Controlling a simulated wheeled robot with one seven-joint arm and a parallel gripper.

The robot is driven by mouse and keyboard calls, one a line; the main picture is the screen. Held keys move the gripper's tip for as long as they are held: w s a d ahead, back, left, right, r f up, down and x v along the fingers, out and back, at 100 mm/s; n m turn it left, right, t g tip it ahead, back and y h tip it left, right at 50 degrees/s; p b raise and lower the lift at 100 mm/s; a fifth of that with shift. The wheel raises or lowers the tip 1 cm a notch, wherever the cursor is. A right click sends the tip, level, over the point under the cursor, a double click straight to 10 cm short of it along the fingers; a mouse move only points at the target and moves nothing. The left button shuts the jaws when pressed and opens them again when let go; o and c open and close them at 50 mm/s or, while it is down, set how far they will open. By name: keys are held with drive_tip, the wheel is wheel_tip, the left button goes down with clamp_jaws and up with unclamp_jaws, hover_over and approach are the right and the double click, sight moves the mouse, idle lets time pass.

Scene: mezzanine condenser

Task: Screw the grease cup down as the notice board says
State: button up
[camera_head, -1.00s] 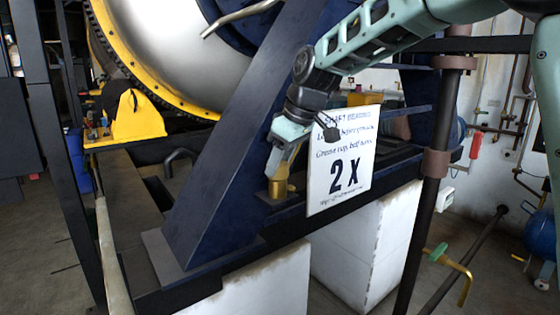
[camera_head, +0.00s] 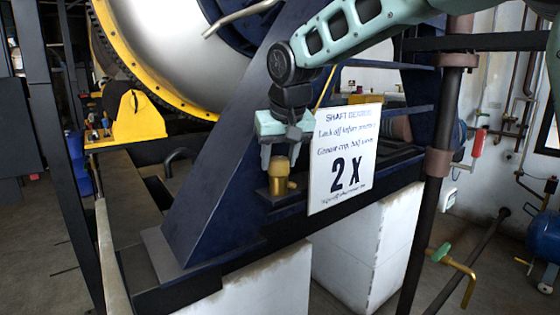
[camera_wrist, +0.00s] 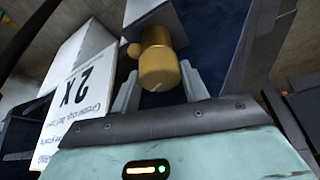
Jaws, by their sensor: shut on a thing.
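The grease cup (camera_head: 279,174) is a brass cylinder standing upright on the dark ledge beside the slanted blue leg. My gripper (camera_head: 279,160) is above it, pointing down, with its fingers around the cup's top. In the wrist view the cup (camera_wrist: 159,68) sits between the two pale fingers (camera_wrist: 158,88), shut on it. A small brass knob shows at the cup's side. The white notice board (camera_head: 344,157) stands just right of the cup. It reads "Shaft bearing", a line on locking off, "Grease cup, half turns" and a large "2 X". Its bottom line is too small to read.
The slanted blue leg (camera_head: 235,130) is close on the left of my gripper. A dark upright post (camera_head: 432,170) stands to the right, with a brass pipe and green-handled valve (camera_head: 440,253) near it. White blocks (camera_head: 365,245) support the ledge.

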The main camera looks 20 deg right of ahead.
drive_tip(key=m+h, duration=0.1)
drive_tip(key=m, duration=0.1)
drive_tip(key=m+h+b, duration=0.1)
drive_tip(key=m, duration=0.2)
drive_tip(key=shift+a, duration=0.15)
drive_tip(key=shift+m+g+b, duration=0.3)
drive_tip(key=shift+m, duration=0.1)
drive_tip(key=o, duration=1)
